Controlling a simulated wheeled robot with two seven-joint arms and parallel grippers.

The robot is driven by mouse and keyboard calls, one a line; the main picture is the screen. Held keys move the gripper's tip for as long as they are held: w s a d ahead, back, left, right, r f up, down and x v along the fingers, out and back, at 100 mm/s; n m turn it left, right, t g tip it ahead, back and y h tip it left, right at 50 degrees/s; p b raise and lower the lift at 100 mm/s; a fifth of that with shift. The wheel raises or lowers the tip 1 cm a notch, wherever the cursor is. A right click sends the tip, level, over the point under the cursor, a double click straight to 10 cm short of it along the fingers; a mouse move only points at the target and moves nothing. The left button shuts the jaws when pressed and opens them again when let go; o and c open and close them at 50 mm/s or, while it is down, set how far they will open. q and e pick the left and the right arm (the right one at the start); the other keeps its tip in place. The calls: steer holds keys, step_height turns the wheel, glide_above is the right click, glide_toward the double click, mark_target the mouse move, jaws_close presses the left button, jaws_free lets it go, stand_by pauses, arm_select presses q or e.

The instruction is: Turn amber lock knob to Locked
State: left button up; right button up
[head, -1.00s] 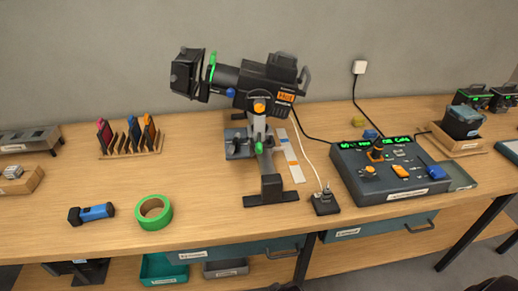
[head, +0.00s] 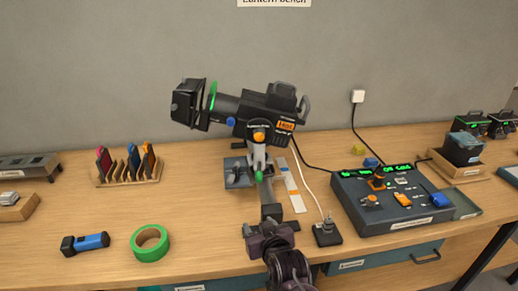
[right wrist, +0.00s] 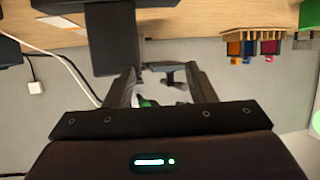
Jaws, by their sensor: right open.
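The black stage lantern (head: 245,110) stands on its stand near the middle of the bench. A round amber knob (head: 259,137) sits on its side at the yoke, above a green knob (head: 258,176) on the stand. Lettering by the amber knob is too small to read. My right gripper (head: 269,232) is in front of the stand foot, below and apart from the amber knob, and hides part of the foot. In the right wrist view my gripper (right wrist: 161,80) is open, with nothing held. That view is upside down. My left gripper is not in view.
A control console (head: 385,205) with orange and blue parts lies to the right. A small dark plug box (head: 326,233) with a white cable stands beside my right gripper. Green tape (head: 150,243) and a blue torch (head: 85,243) lie at the left front. A colour-filter rack (head: 126,165) stands behind.

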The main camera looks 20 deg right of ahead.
steer(key=w+d+r+m+t+h, duration=0.2)
steer(key=w+r+t+h, duration=0.15)
steer(key=w+r, duration=0.3)
steer(key=m+t+h, duration=0.2)
steer(key=t+h, duration=0.2)
steer(key=h, duration=0.1)
glide_toward(259, 140)
steer(key=w+r, duration=0.1)
steer(key=shift+y, duration=0.35)
steer(key=x, duration=0.2)
steer(key=p+x, duration=0.1)
steer(key=x, duration=0.2)
steer(key=p+x, duration=0.1)
steer(key=x, duration=0.1)
steer(key=shift+w+d+r, duration=0.1)
steer(key=shift+w+d, duration=0.1)
steer(key=shift+d, duration=0.25)
steer(key=shift+g, duration=0.25)
steer(key=c, duration=1)
steer(key=shift+o, duration=0.2)
steer(key=shift+p, duration=0.3)
